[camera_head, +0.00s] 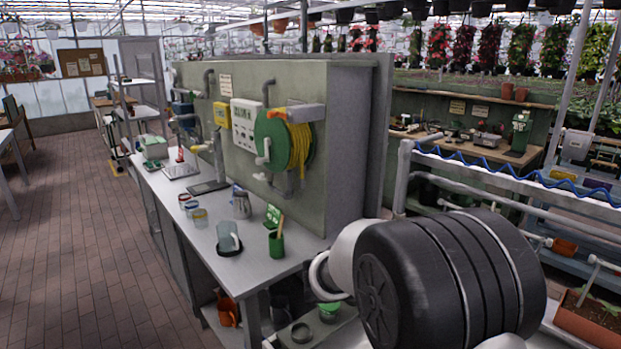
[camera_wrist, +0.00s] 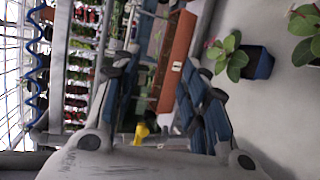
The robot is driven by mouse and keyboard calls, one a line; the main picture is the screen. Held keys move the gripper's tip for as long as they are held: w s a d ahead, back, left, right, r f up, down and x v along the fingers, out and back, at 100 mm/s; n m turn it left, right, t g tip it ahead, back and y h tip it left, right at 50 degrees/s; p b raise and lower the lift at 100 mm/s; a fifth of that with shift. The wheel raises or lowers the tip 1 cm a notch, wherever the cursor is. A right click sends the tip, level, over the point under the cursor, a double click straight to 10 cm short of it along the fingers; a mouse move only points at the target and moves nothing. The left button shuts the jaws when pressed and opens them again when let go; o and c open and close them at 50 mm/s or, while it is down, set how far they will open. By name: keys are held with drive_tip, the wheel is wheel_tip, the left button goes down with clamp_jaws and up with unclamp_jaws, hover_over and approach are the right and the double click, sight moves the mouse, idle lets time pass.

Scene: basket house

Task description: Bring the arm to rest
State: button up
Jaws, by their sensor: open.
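My gripper (camera_wrist: 157,78) shows in the wrist view with its two dark blue-padded fingers spread apart. It is open, and nothing is held between the fingers. Through the gap I see a terracotta planter box (camera_wrist: 177,60) and a small yellow thing (camera_wrist: 141,133) farther off. In the head view my arm's large black joint fills the lower right. My gripper is out of sight in that view.
A grey workbench (camera_head: 262,268) with cups, a green holder (camera_head: 276,243) and a hose reel (camera_head: 282,142) stands left of my arm. A blue coiled hose (camera_head: 520,172) runs along a rail at right. A potted plant (camera_wrist: 257,62) sits on a pale surface. The brick floor (camera_head: 80,250) at left is clear.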

drive_tip(key=s+r+m+g+y, duration=0.1)
drive_tip(key=s+m+g+y, duration=0.45)
drive_tip(key=s, duration=1.45)
drive_tip(key=s+a+f+t+y, duration=0.1)
drive_tip(key=s+a+t+y, duration=0.4)
drive_tip(key=s+a+y, duration=0.3)
drive_tip(key=s+a, duration=0.2)
drive_tip(key=a, duration=0.2)
drive_tip(key=shift+s+a+y, duration=0.25)
drive_tip(key=shift+a+y, duration=0.05)
drive_tip(key=shift+y, duration=0.05)
drive_tip(key=shift+f+n, duration=0.1)
drive_tip(key=shift+n, duration=0.15)
drive_tip(key=shift+c, duration=0.6)
drive_tip(key=shift+d, duration=0.2)
drive_tip(key=shift+c, duration=0.2)
